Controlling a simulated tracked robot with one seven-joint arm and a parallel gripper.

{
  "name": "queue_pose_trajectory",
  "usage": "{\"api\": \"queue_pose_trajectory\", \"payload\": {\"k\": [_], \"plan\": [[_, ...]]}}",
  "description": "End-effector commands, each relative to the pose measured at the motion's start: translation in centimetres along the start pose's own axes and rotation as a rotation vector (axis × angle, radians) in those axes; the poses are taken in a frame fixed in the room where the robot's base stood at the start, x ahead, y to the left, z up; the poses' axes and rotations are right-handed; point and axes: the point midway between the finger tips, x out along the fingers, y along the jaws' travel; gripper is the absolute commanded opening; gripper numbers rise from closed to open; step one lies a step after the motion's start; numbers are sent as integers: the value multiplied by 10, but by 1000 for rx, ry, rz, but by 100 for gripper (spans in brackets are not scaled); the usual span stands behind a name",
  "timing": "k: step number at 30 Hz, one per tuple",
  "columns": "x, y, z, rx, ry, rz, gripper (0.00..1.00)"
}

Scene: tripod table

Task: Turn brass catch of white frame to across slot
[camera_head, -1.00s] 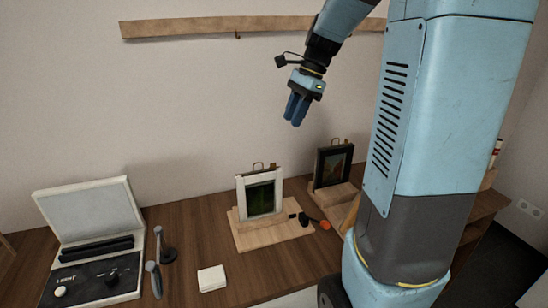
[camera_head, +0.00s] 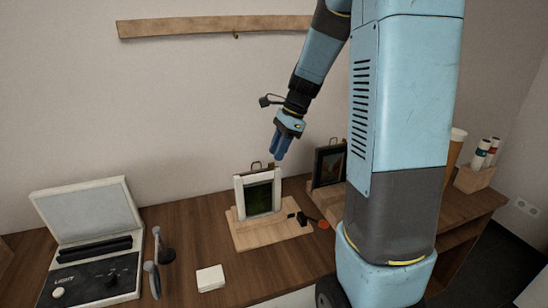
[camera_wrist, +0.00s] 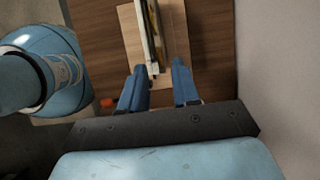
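The white frame (camera_head: 241,201) with a dark green picture stands upright on a light wooden base (camera_head: 268,237). A small wire loop (camera_head: 257,164) rises from its top edge. The brass catch cannot be made out clearly in either view. My gripper (camera_head: 279,157) points down just above the frame's upper right corner. In the wrist view, my gripper (camera_wrist: 158,70) is open, its two blue fingers apart. The frame (camera_wrist: 153,35) shows edge-on there, its near end between the fingertips in the picture. Whether the fingers touch it cannot be told.
A dark frame (camera_head: 329,163) stands on another wooden base to the right. An orange-ended dark tool (camera_head: 323,224) lies beside the white frame's base. A white block (camera_head: 210,278) and an open light box (camera_head: 97,275) are on the left.

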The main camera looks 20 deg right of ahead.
Motion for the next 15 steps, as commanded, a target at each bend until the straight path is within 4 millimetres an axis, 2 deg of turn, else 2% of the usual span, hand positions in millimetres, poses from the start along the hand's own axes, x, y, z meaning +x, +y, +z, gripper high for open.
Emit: {"api": "queue_pose_trajectory", "payload": {"k": [6,15], "plan": [[23,0,0,0,-1,1,31],[29,0,1,-1,0,0,31]]}}
